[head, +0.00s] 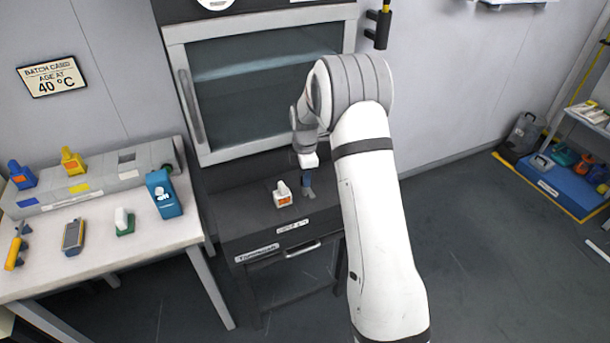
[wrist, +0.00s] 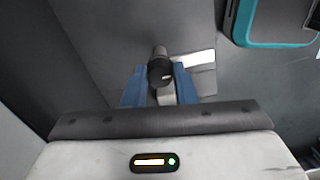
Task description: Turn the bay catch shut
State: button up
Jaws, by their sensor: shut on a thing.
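My gripper (head: 308,192) points down at the dark bench in front of the glass-fronted cabinet. In the wrist view its two blue fingers (wrist: 160,90) are closed around a dark round-ended knob with a short pale mark, which looks like the bay catch (wrist: 158,70). The knob stands up between the fingers, and its lower part is partly hidden by them. In the head view the catch is hidden by the gripper. I cannot tell from the pictures how far the catch is turned.
An orange-and-white item (head: 283,196) stands on the dark bench (head: 245,218) just left of my gripper. The cabinet (head: 265,90) rises behind. A white table (head: 110,245) at left holds a teal device (head: 163,195) and several small items.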

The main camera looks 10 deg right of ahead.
jog(key=shift+m, duration=0.3)
jog(key=m+b, duration=0.2)
jog(key=m, duration=0.1)
jog(key=m+b, duration=0.1)
jog(key=m, duration=0.4)
jog(key=m+b, duration=0.1)
jog(key=m, duration=0.3)
jog(key=shift+w+m, duration=0.1)
jog(key=shift+m, duration=0.2)
jog(key=shift+a+r+m+b, duration=0.1)
jog(key=shift+m+b, duration=0.25)
jog(key=shift+m, duration=1.95)
jog(key=o, duration=1)
